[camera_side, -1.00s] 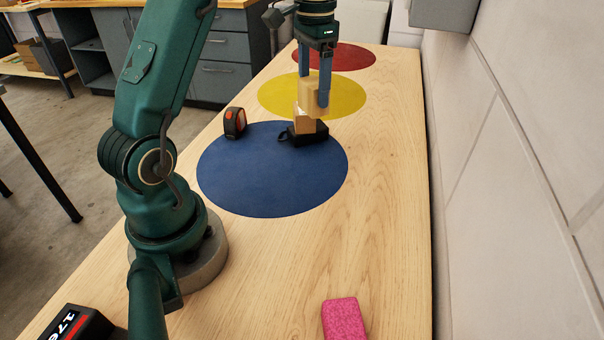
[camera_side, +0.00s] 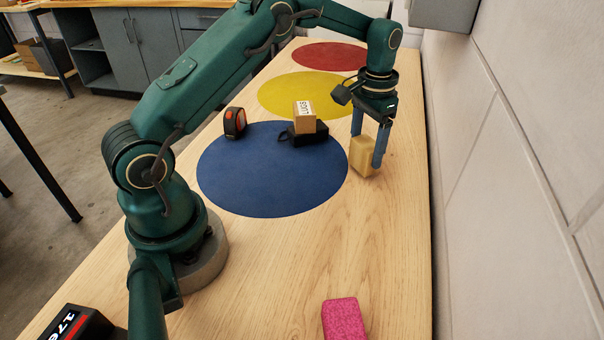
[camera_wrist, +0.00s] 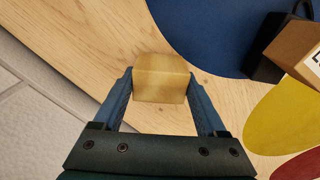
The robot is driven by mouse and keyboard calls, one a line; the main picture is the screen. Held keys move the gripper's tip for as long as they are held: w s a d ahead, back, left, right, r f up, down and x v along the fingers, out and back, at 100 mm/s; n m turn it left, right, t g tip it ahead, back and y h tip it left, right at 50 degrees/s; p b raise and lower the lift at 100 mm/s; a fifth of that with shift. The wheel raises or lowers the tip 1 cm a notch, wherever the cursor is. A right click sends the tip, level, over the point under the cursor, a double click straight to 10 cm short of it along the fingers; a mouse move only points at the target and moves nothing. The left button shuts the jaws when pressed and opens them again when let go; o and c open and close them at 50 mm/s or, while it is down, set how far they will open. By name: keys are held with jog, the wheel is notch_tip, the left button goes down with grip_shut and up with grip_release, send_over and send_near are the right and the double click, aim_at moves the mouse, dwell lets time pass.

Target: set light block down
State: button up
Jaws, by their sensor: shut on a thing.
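The light block (camera_side: 362,158) is a pale wooden block, at the right of the blue circle in the side view. My gripper (camera_side: 369,150) is shut on it, with a blue finger on each side. In the wrist view the block (camera_wrist: 161,78) sits between the two fingertips of my gripper (camera_wrist: 160,88). It is over bare wood, right at or just above the bench top; I cannot tell whether it touches.
A brown box marked LUGS (camera_side: 304,115) stands on a black object (camera_side: 305,136) at the edge of the blue circle (camera_side: 265,180). A black-and-orange tape measure (camera_side: 235,122) is left of it. A pink block (camera_side: 344,319) lies in front. The wall is close on the right.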

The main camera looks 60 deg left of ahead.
jog(key=shift+f, duration=0.4)
jog(key=shift+f, duration=0.1)
jog(key=o, duration=1.3)
jog(key=shift+o, duration=0.2)
